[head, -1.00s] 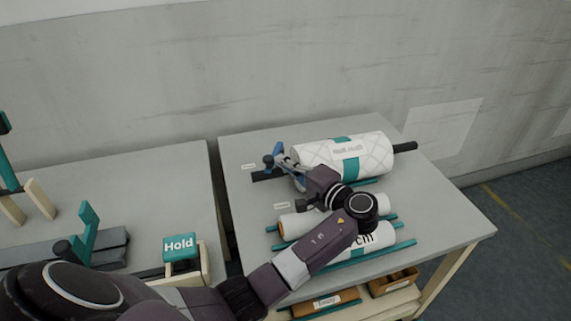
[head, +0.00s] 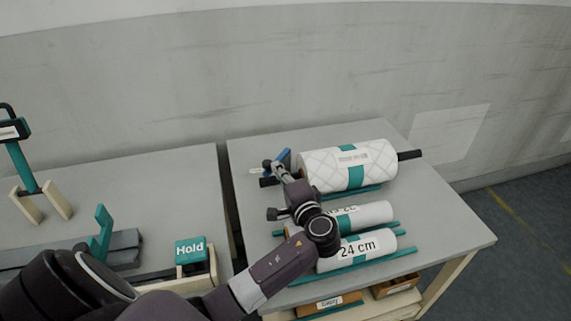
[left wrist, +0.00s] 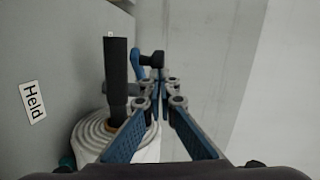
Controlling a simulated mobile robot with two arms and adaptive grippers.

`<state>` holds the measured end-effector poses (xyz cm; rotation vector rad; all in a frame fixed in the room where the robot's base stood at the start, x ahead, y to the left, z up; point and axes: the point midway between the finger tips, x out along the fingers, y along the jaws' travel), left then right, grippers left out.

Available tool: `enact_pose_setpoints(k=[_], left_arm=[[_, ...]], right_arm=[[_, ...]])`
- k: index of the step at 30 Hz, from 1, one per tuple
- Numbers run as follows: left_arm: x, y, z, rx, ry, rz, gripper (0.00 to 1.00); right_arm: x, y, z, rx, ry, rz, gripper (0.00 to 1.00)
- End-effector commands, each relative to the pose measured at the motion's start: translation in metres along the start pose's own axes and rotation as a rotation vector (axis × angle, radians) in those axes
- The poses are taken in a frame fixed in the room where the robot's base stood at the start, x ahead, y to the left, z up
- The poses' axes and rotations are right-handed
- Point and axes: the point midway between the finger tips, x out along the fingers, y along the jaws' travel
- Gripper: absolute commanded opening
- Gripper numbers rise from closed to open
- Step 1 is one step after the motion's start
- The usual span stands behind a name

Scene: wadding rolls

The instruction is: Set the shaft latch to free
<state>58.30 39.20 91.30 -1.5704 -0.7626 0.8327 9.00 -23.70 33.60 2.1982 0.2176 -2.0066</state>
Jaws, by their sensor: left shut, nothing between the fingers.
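The shaft (head: 409,155) is dark and runs through the large white quilted roll (head: 330,171) at the back of the right table. Its dark end (left wrist: 116,75) stands out from the coiled roll end in the left wrist view. A blue piece (head: 284,157) with a dark knob by that end seems to be the shaft latch; it also shows in the left wrist view (left wrist: 137,62). My left gripper (head: 278,169) is shut and empty, close by the latch; in the left wrist view its fingers (left wrist: 160,82) partly cover the area, and contact is unclear.
A "Held" label (left wrist: 33,101) lies on the table beside the shaft end. Smaller rolls, one marked 24 cm (head: 360,249), lie in front on teal rails.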

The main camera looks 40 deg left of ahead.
Motion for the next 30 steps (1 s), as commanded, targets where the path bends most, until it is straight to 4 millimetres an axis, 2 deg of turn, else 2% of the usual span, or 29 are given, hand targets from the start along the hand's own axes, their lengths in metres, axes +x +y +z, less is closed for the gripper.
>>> enact_pose_setpoints(k=[1, 6, 17, 30], left_arm=[[0.004, -0.006, 0.009, 0.011, 0.040, 0.002, 0.00], [0.018, -0.008, 0.025, 0.029, 0.200, 0.018, 0.00], [0.053, -0.011, 0.049, 0.063, 0.519, 0.053, 0.00], [0.081, -0.015, 0.056, 0.055, 0.526, 0.055, 0.00]], right_arm=[[-0.011, -0.001, -0.001, 0.000, 0.000, -0.001, 0.66], [-0.021, -0.002, -0.002, 0.000, 0.000, -0.003, 0.66], [-0.020, -0.005, -0.002, 0.000, 0.001, -0.006, 0.66], [-0.017, -0.004, -0.002, -0.001, 0.001, -0.005, 0.66]])
